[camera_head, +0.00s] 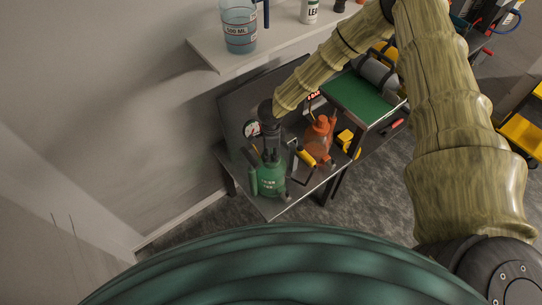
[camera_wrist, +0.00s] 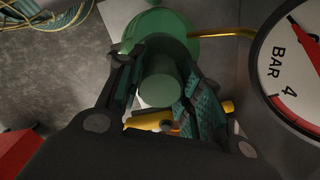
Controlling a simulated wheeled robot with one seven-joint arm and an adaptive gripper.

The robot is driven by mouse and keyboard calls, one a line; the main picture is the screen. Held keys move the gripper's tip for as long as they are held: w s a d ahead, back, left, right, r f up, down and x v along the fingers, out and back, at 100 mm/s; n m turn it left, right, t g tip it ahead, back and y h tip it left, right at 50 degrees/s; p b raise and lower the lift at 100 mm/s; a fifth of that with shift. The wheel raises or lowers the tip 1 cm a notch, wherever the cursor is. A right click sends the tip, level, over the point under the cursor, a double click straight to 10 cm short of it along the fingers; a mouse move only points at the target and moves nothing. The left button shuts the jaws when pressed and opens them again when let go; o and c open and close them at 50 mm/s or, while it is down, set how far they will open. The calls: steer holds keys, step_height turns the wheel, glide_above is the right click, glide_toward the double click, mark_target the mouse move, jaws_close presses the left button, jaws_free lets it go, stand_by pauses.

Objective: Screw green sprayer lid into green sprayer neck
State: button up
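The green sprayer (camera_head: 270,180) stands upright on the dark bench, and its rounded green top also shows in the wrist view (camera_wrist: 175,22). My gripper (camera_head: 269,143) points down directly above the sprayer's neck. In the wrist view its two teal-padded fingers (camera_wrist: 163,72) sit on either side of a dark green cylinder, which looks like the green sprayer lid (camera_wrist: 165,85), and appear to press on it. The lid is in line with the sprayer top. The neck and any thread are hidden, so I cannot tell how far the lid is seated.
A pressure gauge (camera_wrist: 295,65) is close on the right in the wrist view. An orange sprayer (camera_head: 319,138) stands right of the green one, with a yellow handle (camera_head: 306,158) between them. A shelf with a blue beaker (camera_head: 240,28) is above, and a green-topped stand (camera_head: 362,100) is behind.

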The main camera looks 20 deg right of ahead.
steer(key=m+b, duration=0.1)
steer(key=m, duration=0.2)
steer(key=shift+m, duration=0.3)
steer(key=shift+c, duration=0.3)
steer(key=m+b, duration=0.1)
steer(key=m, duration=0.3)
steer(key=m+b, duration=0.1)
steer(key=m, duration=0.3)
steer(key=shift+b, duration=0.3)
steer(key=m+b, duration=0.1)
steer(key=m, duration=0.3)
steer(key=shift+f+b, duration=0.1)
steer(key=shift+b, duration=0.2)
steer(key=m+b, duration=0.2)
steer(key=m, duration=0.3)
steer(key=shift+w+m, duration=0.1)
steer(key=shift+m, duration=0.2)
steer(key=m+b, duration=0.2)
steer(key=m, duration=0.2)
steer(key=shift+m, duration=0.3)
steer(key=shift+m+b, duration=0.45)
steer(key=shift+m, duration=0.45)
